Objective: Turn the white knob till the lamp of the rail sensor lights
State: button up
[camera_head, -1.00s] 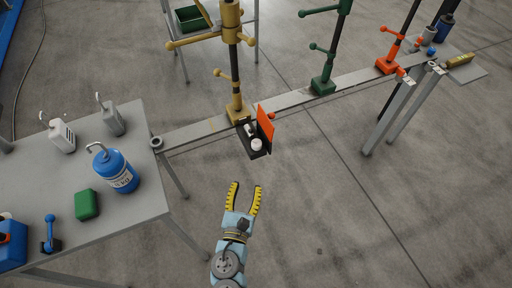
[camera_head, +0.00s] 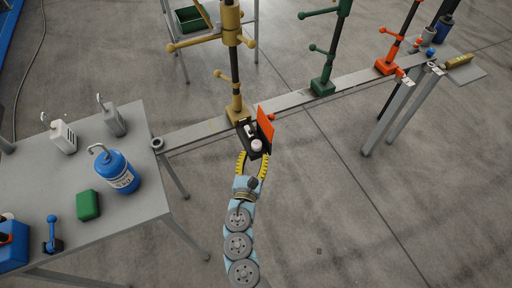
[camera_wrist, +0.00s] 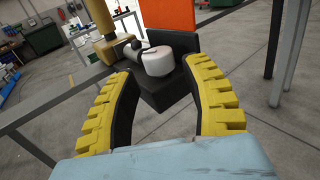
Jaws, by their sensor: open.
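The white knob (camera_head: 257,145) sits on a small black box (camera_head: 249,129) with an upright orange plate (camera_head: 265,125), mounted at the rail (camera_head: 205,132) beside the tan stand's foot. In the wrist view the white knob (camera_wrist: 158,61) stands just beyond my fingertips, near the middle. My gripper (camera_head: 254,160) is open, with its yellow fingers spread around the front of the box. In the wrist view the gripper (camera_wrist: 160,82) shows nothing between its fingers up close. A small whitish part (camera_wrist: 133,45) lies left of the knob. I cannot make out a lit lamp.
A grey table (camera_head: 140,195) at left holds a blue bottle (camera_head: 117,172), white containers (camera_head: 62,136) and a green block (camera_head: 88,205). Tan (camera_head: 237,105), green (camera_head: 322,86) and orange (camera_head: 386,66) stands rise along the rail. The floor right of my arm is clear.

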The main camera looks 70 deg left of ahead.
aim_at(256, 150)
jog(key=shift+x, duration=1.75)
grip_shut()
